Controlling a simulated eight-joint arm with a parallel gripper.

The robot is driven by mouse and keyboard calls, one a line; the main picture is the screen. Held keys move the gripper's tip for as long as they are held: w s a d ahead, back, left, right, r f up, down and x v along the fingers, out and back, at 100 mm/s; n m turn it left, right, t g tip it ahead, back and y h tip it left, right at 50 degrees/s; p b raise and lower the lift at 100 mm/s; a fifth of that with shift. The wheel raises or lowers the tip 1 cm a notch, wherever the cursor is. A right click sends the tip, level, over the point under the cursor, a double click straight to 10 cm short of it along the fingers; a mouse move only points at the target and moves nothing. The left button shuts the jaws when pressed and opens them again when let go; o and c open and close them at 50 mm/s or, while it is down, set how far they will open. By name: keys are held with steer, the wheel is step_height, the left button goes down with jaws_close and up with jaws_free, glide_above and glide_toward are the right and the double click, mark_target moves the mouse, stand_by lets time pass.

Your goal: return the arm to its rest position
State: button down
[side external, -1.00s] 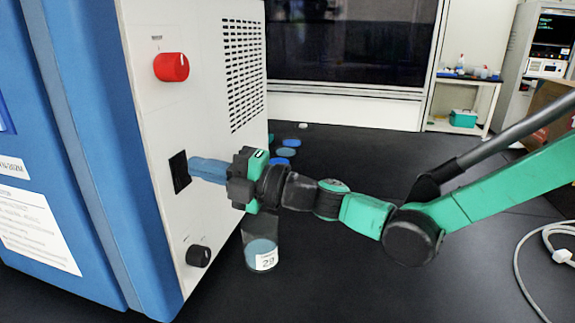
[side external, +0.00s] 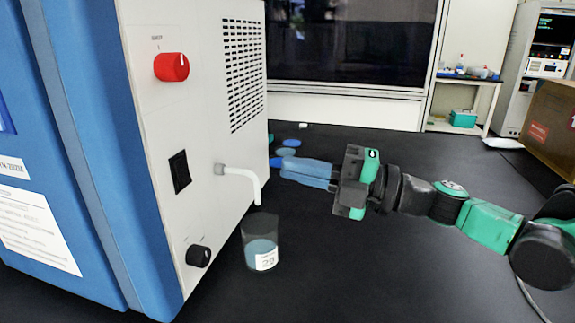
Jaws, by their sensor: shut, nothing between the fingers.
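My gripper (side external: 284,171) is in the middle of the side external view. Its long blue fingers are shut with nothing between them and point left toward the freeze dryer (side external: 150,120). The fingertips are to the right of the white drain spout (side external: 243,176) and apart from it. My teal and black arm reaches in from the right edge, above the black bench.
A beaker (side external: 262,245) with blue liquid and a label stands below the spout. A red knob (side external: 171,67), a black switch (side external: 180,172) and a black knob (side external: 198,256) are on the panel. Several blue discs (side external: 287,152) lie behind my fingers. A cardboard box (side external: 550,130) stands at right.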

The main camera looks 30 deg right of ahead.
steer(key=w+d+m+t+h, duration=0.3)
steer(key=d+m+t+h, duration=0.1)
steer(key=d+m+h, duration=1.05)
steer(key=s+f+m+g, duration=0.9)
steer(key=f+m+g, duration=0.1)
steer(key=m, duration=0.2)
steer(key=shift+a+f+g+y, duration=0.3)
steer(key=shift+a+y, duration=0.05)
steer(key=shift+a, duration=0.05)
steer(key=shift+m, duration=0.25)
